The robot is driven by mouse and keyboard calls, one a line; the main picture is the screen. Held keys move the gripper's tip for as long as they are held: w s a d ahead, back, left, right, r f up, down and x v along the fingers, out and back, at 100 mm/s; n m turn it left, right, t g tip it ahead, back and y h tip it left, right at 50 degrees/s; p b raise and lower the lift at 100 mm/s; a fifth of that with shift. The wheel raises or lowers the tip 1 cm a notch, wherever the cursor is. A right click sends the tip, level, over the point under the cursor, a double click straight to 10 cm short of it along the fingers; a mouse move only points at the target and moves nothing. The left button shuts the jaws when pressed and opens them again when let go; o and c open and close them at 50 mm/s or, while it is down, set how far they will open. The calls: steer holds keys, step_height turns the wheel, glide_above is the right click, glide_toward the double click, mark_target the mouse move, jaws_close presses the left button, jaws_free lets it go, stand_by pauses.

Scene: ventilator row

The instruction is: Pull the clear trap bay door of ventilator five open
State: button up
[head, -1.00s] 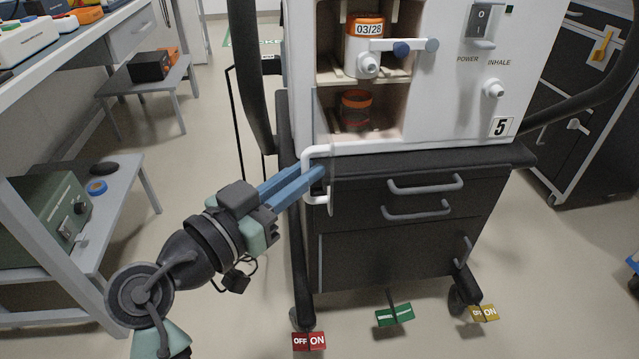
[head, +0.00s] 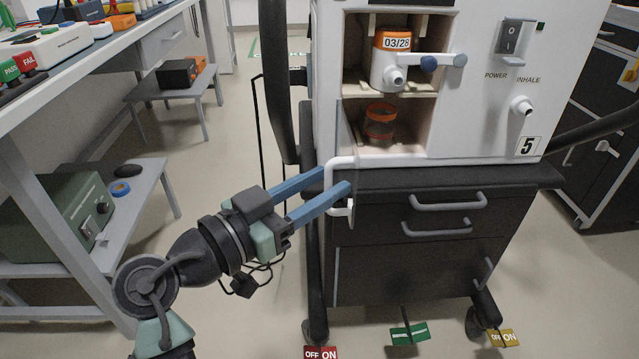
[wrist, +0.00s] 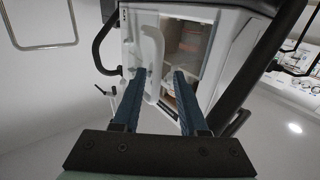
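Ventilator five (head: 480,130) is a white unit with its lower trap bay facing me. Its clear door stands swung out at the bay's left side, seen nearly edge-on, so the pane is hard to make out. The white door handle (head: 341,161) sticks out toward me at the lower left of the bay; it also shows in the wrist view (wrist: 154,60). My gripper (head: 336,179) is open, with its blue fingers apart on either side of the handle. I cannot tell whether either finger touches it. A clear jar with orange bands (head: 380,122) stands inside the bay.
An orange-topped white canister marked 03/28 (head: 392,62) sits on the shelf above. A black drawer cart (head: 430,250) carries the ventilator. A grey bench (head: 75,85) and low shelves stand at left. Floor between them is free.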

steer(key=p+v, duration=0.4)
steer(key=v, duration=0.9)
steer(key=shift+p, duration=0.3)
